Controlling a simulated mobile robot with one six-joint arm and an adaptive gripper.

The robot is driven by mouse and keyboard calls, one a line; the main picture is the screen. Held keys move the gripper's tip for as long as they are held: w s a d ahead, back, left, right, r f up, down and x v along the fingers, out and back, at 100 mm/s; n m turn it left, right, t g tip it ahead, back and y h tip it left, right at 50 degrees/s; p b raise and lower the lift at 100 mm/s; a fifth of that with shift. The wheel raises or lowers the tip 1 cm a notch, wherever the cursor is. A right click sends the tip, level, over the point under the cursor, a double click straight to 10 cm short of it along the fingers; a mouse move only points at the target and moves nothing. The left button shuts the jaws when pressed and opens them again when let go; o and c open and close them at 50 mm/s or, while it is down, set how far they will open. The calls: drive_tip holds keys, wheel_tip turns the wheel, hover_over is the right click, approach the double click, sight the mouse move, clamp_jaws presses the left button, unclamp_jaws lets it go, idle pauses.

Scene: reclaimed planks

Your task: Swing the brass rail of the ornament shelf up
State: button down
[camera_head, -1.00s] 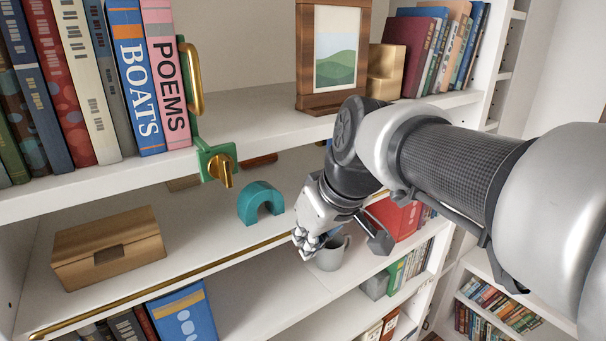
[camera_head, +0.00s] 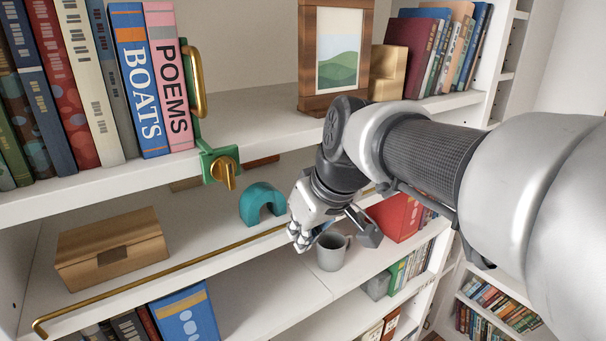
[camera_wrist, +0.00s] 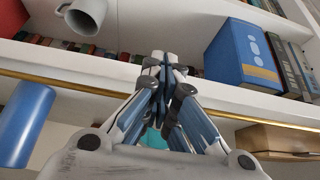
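The brass rail (camera_head: 170,267) runs along the front of the ornament shelf (camera_head: 205,240), with a bent end at the lower left. In the wrist view the rail (camera_wrist: 270,121) crosses behind my gripper (camera_wrist: 164,62), which hides its middle part. My gripper (camera_head: 298,240) is at the rail's front edge, right of the teal arch (camera_head: 262,203). Its fingers look shut together, with nothing visible between them. Whether they touch the rail is not clear. The wooden box (camera_head: 110,252) and arch stand behind the rail; a blue cylinder (camera_wrist: 24,122) shows in the wrist view.
A grey mug (camera_head: 331,253) stands close to the gripper on the shelf below. A blue book (camera_head: 187,322) is on that shelf at left. A green bracket with a brass knob (camera_head: 222,170) hangs at the upper shelf's edge.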

drive_tip(key=shift+s+d+b, duration=0.5)
drive_tip(key=shift+s+d, duration=0.2)
drive_tip(key=shift+s, duration=0.35)
drive_tip(key=shift+s+d+b, duration=0.45)
drive_tip(key=shift+s+d, duration=0.2)
drive_tip(key=shift+s, duration=0.35)
